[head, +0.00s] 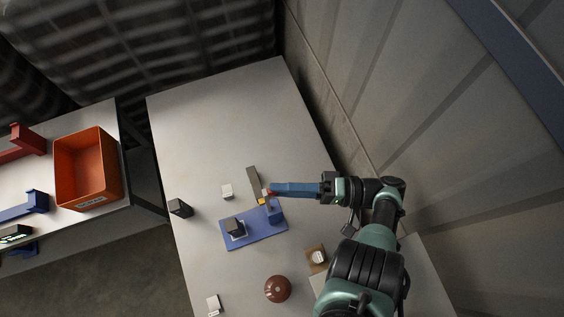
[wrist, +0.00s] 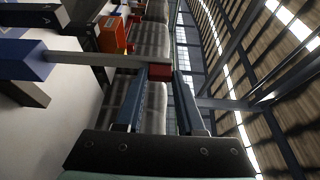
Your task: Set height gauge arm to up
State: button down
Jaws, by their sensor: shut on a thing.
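The height gauge is a blue base plate (head: 262,240) with a blue post (head: 274,212) on the table. In the wrist view a grey arm (wrist: 95,59) runs from a blue block (wrist: 22,60) to a red tip (wrist: 159,72). It points away from the white tabletop on the left there. My gripper (head: 270,192) is beside the post, reaching in from the right. Its fingers are closed around the red tip, which the wrist view shows between them. The fingers hide part of the tip in the head view.
An orange bin (head: 100,150) stands on the left table. The table's far part is clear. A wall is close on the right.

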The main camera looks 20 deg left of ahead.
jog(key=shift+w+d, duration=0.1)
dwell(0.3)
jog(key=c, duration=0.5)
grip_release()
